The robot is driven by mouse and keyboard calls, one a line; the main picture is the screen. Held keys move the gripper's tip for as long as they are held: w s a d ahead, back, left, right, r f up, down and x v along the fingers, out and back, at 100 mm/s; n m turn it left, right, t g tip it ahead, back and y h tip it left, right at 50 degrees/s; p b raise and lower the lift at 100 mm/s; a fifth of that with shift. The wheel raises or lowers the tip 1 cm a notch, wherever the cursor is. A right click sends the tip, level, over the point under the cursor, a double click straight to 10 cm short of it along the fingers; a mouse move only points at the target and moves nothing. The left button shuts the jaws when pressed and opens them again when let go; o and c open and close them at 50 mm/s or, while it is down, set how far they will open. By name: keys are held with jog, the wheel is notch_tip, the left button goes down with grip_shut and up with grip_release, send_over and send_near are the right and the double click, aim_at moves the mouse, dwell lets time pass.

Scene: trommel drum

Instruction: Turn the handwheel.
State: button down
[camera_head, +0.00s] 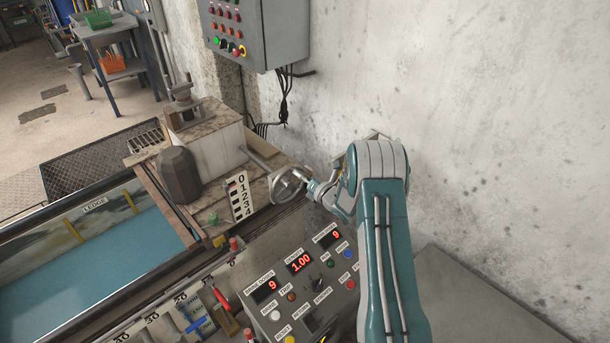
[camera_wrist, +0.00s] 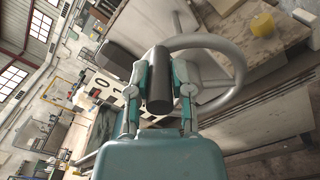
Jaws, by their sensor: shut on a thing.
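The grey handwheel (camera_head: 287,186) stands at the end of the machine, beside a white scale plate (camera_head: 239,196) marked 0 to 4. My gripper (camera_head: 314,187) reaches it from the right at its near side. In the wrist view, the handwheel (camera_wrist: 238,75) shows as a large curved rim with spokes. There my gripper (camera_wrist: 160,85) has its two fingers on either side of a dark cylindrical handle and is shut on it.
A control panel (camera_head: 300,286) with red displays and buttons lies just below the wheel. A grey switch box (camera_head: 255,30) hangs on the wall above, with cables beneath. The water tank (camera_head: 100,265) lies to the left. A dark rounded block (camera_head: 179,177) stands left of the wheel.

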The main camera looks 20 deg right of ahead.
jog(key=shift+s+a+f+n, duration=0.15)
jog(key=shift+a+n, duration=0.2)
jog(key=shift+n, duration=0.1)
jog(key=shift+s+a+f+n, duration=0.1)
jog(key=shift+s+a+n, duration=0.05)
jog(key=shift+a+n, duration=0.25)
jog(key=shift+s+f+n, duration=0.1)
jog(key=shift+f+n, duration=0.05)
jog(key=shift+n, duration=0.1)
jog(key=c, duration=0.6)
grip_release()
jog(key=shift+a, duration=0.1)
jog(key=shift+c, duration=0.2)
jog(key=shift+o, duration=0.5)
jog(key=shift+r, duration=0.2)
jog(key=shift+s+d, duration=0.2)
jog(key=shift+d, duration=0.1)
jog(key=v, duration=1.1)
